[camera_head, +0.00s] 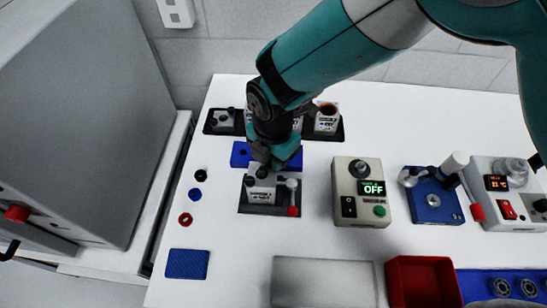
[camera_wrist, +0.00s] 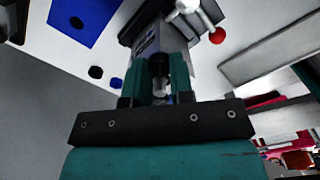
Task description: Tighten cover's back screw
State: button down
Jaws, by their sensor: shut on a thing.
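The grey servo unit (camera_head: 262,194) with its cover stands in a dark fixture (camera_head: 256,210) near the middle of the table. A dark knob-like screw (camera_head: 249,181) shows at the cover's left side. My gripper (camera_head: 264,166) points down at the back of the cover and is shut on the back screw there, which the fingers mostly hide. In the wrist view the teal fingers (camera_wrist: 161,72) close around a small greyish part in front of the servo body (camera_wrist: 148,42). How far the screw is seated cannot be seen.
A red-handled clamp (camera_head: 293,211) stands right of the servo. A blue block (camera_head: 240,154) lies behind. The OFF control box (camera_head: 360,205) is to the right. Small rings (camera_head: 185,219) and a blue mat (camera_head: 187,264) lie left. A grey plate (camera_head: 322,282) and red bin (camera_head: 422,282) are in front.

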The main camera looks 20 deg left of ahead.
jog(key=m+b, duration=0.1)
jog(key=m, duration=0.4)
jog(key=shift+b, duration=0.35)
jog(key=shift+m, duration=0.3)
jog(key=c, duration=1)
grip_release()
jog(key=shift+o, duration=0.2)
notch_tip(320, 180, up, 18)
jog(key=b, duration=0.3)
jog(key=shift+f+b, duration=0.25)
jog(key=shift+b, duration=0.15)
